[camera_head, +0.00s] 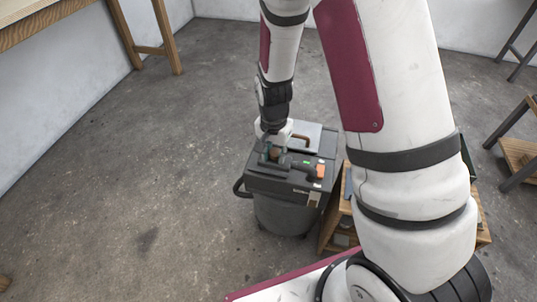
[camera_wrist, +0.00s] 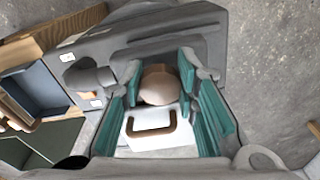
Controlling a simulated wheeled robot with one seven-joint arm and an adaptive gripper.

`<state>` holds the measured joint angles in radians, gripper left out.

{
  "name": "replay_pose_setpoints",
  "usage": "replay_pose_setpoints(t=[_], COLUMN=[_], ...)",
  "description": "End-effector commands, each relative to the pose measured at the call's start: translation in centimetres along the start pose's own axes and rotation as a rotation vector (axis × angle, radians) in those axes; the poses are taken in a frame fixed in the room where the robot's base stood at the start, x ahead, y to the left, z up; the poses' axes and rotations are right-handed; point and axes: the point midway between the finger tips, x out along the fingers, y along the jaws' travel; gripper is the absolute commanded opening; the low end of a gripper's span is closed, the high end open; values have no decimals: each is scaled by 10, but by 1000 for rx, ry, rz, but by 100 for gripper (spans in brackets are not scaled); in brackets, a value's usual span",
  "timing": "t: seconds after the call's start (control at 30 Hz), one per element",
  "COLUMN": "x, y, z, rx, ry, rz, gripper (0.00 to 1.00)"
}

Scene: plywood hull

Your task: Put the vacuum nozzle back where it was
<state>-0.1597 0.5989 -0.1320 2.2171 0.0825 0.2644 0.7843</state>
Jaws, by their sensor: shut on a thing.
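My gripper (camera_head: 272,153) is low over the top of a dark grey vacuum cleaner (camera_head: 283,212). In the wrist view its teal fingers (camera_wrist: 160,73) are closed on the sides of a rounded tan piece (camera_wrist: 160,88), which I take as the vacuum nozzle. Most of its shape is hidden by the fingers, and I cannot tell whether it rests on the vacuum. The vacuum's dark top (camera_wrist: 115,50) is right below. A white panel with a brown handle (camera_wrist: 151,130) shows between the fingers.
An orange part (camera_head: 319,171) lies on the vacuum's top right. A wooden shelf unit (camera_head: 337,222) stands close on its right, partly behind my arm. A wooden table (camera_head: 40,22) is at the upper left. The concrete floor to the left is clear.

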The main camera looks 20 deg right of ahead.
Motion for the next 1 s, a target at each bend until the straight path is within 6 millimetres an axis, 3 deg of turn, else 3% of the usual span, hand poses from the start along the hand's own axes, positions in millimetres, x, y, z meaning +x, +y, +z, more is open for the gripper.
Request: replay_pose_setpoints(t=[0.1, 0.4, 0.63, 1.0], x=[5, 7, 41, 44], y=[-16, -32, -31, -32], z=[-14, -27, -24, -23], rx=[0, -1, 0, 0], ry=[1, 0, -2, 0], rz=[-1, 0, 2, 0], gripper=[0, 0, 0, 0])
